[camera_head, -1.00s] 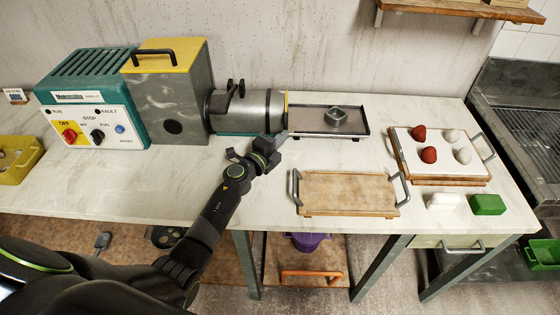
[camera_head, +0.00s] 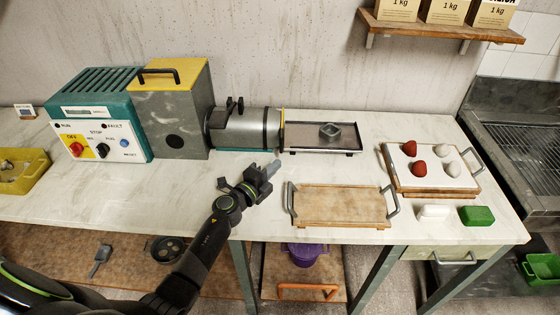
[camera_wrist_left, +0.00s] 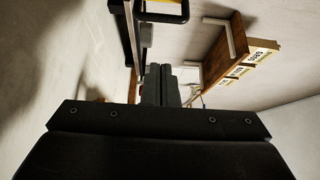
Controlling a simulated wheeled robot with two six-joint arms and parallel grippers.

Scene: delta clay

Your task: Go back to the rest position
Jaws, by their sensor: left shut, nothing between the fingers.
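My left gripper (camera_head: 273,168) is above the front part of the worktop (camera_head: 90,192), below the machine's metal barrel (camera_head: 240,128) in the picture and left of the wooden tray. Its fingers are together and hold nothing. In the left wrist view the closed fingers (camera_wrist_left: 160,85) point toward the wall and the shelf. My right gripper is not in view.
An empty wooden tray (camera_head: 340,190) with metal handles lies close right of the gripper. A dark tray (camera_head: 318,150) holds a grey metal piece (camera_head: 330,132). A white board (camera_head: 440,181) carries red and white lumps. A shelf (camera_head: 425,27) hangs above.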

